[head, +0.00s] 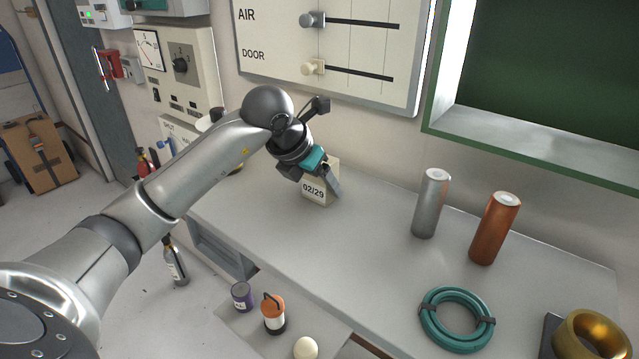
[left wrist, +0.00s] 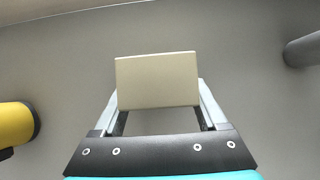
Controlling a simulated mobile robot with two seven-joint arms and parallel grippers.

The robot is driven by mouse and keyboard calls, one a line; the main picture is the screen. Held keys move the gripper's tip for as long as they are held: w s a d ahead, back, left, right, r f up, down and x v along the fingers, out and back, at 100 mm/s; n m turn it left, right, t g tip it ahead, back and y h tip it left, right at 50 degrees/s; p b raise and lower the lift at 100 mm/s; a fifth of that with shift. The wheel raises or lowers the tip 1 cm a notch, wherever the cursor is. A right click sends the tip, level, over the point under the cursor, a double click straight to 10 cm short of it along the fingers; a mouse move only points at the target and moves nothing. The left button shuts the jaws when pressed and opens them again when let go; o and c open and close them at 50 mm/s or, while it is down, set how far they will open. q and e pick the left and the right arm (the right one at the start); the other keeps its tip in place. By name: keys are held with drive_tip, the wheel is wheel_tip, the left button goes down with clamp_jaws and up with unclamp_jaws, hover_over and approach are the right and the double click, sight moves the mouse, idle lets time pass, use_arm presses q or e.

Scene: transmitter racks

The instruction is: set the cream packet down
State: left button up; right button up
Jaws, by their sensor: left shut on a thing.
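The cream packet (head: 315,191) is a small upright block marked 02/29, at the back of the grey worktop near the wall. My left gripper (head: 322,177) reaches over it from above and is shut on it. In the left wrist view the packet's top (left wrist: 157,80) shows between the two fingers (left wrist: 158,104). The packet's lower edge looks close to or on the worktop; I cannot tell whether it touches. My right gripper is not in view.
A silver cylinder (head: 430,204) and an orange cylinder (head: 494,229) stand to the right on the worktop (head: 350,260). A teal ring (head: 428,325) and a gold ring (head: 572,345) lie nearer. A lower shelf holds a purple can (head: 241,297) and an orange-topped lantern (head: 273,315). The worktop's middle is clear.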

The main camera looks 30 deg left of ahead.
use_arm(q)
drive_tip(key=shift+f, duration=0.2)
drive_tip(key=o, duration=1.3)
drive_tip(key=shift+r, duration=0.1)
